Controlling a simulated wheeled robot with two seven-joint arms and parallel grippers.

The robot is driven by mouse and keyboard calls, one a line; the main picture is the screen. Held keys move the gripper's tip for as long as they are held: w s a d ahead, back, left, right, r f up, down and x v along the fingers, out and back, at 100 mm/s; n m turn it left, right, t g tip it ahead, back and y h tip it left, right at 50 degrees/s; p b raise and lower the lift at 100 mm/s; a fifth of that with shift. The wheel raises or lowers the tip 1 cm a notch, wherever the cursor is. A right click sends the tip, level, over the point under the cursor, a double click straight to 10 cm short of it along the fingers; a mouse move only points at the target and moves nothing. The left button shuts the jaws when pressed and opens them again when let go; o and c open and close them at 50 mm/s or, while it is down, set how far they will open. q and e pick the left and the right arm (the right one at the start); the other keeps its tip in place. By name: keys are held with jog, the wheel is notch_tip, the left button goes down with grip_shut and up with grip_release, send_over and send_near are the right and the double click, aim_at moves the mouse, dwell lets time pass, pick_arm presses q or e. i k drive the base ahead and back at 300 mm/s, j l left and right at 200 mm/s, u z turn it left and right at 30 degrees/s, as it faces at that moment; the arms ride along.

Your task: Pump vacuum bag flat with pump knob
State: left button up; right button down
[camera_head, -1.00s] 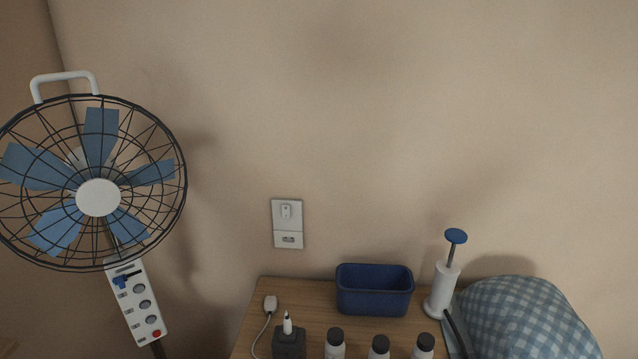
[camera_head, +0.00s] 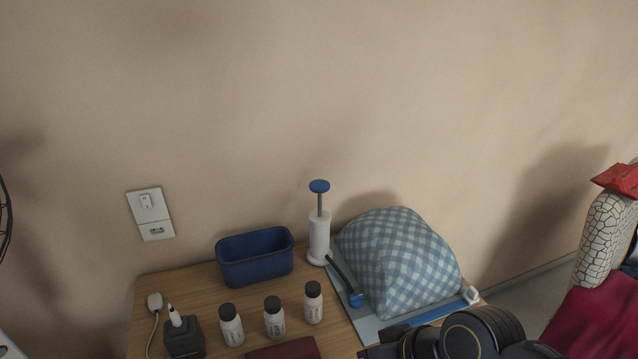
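The pump (camera_head: 319,237) is a white cylinder standing upright at the back of the wooden table. Its blue knob (camera_head: 319,187) is raised on a grey rod. A dark hose (camera_head: 342,271) runs from the pump to a blue fitting (camera_head: 356,299) at the bag. The vacuum bag (camera_head: 397,258) is blue-and-white checked and bulges up, puffed, to the right of the pump. A dark part of my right arm (camera_head: 470,335) shows at the bottom, in front of the bag. I cannot make out its fingertips. My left gripper is not in view.
A blue bin (camera_head: 254,258) stands left of the pump. Several white bottles (camera_head: 274,318) with dark caps stand in front. A dark block (camera_head: 184,338) and a white plug with cord (camera_head: 154,302) are at left. A patterned object with red cloth (camera_head: 604,235) is at far right.

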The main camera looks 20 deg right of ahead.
aim_at(319, 186)
jog(key=z, duration=1)
